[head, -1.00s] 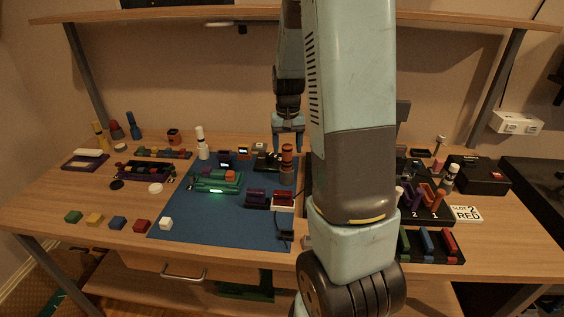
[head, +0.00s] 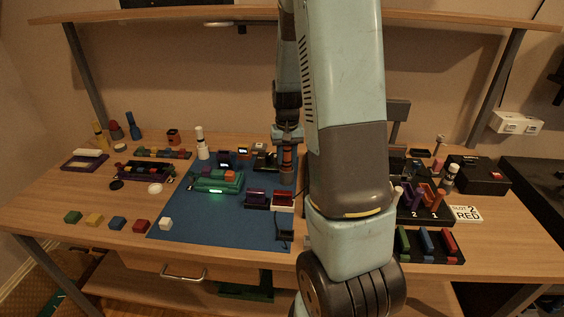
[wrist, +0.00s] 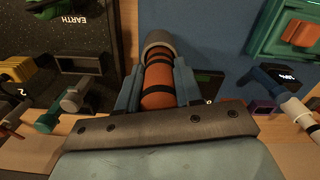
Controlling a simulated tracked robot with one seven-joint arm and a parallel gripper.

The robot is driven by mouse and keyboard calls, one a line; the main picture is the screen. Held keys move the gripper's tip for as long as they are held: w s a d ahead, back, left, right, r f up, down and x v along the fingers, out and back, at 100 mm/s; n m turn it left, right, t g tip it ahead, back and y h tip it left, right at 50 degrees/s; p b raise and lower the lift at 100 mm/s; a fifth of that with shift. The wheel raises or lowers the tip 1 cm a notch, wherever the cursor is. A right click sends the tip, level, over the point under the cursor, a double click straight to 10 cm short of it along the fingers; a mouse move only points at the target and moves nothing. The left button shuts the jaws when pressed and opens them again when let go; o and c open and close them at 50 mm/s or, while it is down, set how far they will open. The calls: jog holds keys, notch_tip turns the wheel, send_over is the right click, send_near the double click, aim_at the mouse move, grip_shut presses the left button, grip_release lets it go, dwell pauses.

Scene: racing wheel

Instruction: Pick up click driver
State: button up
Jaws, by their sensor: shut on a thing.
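The click driver (head: 287,162) is an upright orange-brown cylinder with dark bands and a grey end, near the back right of the blue mat (head: 225,228). In the wrist view the click driver (wrist: 158,74) lies between the two blue-grey fingers. My gripper (head: 287,148) has come down over its upper part and is shut on it; the gripper also shows in the wrist view (wrist: 157,88). The grey end points down toward the mat. I cannot tell whether it still touches its support.
A green fixture (head: 218,182) with a lit strip sits left of the driver. Purple and red blocks (head: 283,198) stand just in front. A white-topped cylinder (head: 199,140) stands back left. My arm hides part of the right side.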

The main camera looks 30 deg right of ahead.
grip_shut()
